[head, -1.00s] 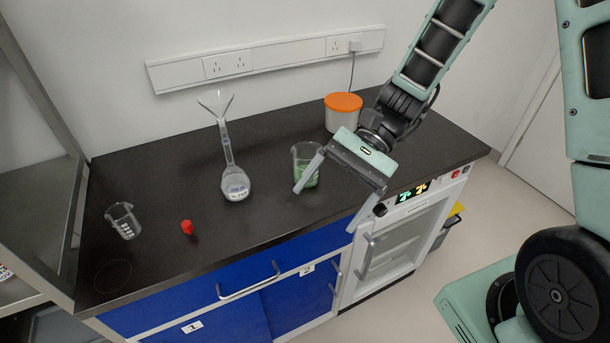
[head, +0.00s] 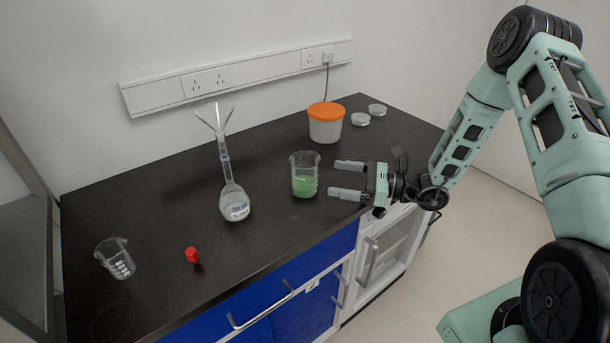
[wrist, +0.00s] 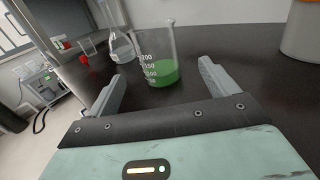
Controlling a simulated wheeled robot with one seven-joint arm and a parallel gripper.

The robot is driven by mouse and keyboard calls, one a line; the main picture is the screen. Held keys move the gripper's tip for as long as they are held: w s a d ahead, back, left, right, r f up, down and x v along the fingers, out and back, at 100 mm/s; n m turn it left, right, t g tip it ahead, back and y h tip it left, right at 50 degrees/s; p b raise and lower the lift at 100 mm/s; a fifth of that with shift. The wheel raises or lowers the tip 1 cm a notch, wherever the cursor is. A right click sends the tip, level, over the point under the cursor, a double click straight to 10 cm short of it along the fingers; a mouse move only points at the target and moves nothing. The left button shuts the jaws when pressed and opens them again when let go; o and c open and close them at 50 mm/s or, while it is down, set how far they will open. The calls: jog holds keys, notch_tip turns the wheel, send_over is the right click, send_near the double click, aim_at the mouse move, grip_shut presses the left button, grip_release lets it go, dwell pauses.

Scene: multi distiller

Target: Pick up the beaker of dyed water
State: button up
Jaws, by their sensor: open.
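The beaker of dyed water (head: 304,176) is clear glass with green liquid in its lower part. It stands upright on the dark bench, right of the flask. My gripper (head: 347,180) is open, to the right of the beaker, low over the bench with its fingers pointing left toward it. In the wrist view the beaker (wrist: 158,58) stands ahead, roughly between the fingertips and beyond them; the gripper (wrist: 160,85) holds nothing. No finger appears to touch the glass.
A volumetric flask with a funnel (head: 234,203) stands left of the beaker. A red stopper (head: 192,255) and an empty beaker (head: 116,259) are farther left. An orange-lidded tub (head: 325,124) and clear dishes (head: 361,119) are behind. The bench's front edge is close.

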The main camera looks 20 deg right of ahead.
aim_at(302, 175)
jog(key=x, duration=0.4)
jog(key=shift+w+a+p, duration=0.1)
jog(key=shift+a+p, duration=0.2)
jog(key=shift+p, duration=0.1)
jog(key=shift+p+x, duration=0.85)
jog(key=shift+x, duration=1.8)
jog(key=shift+f, duration=0.15)
jog(key=c, duration=1.2)
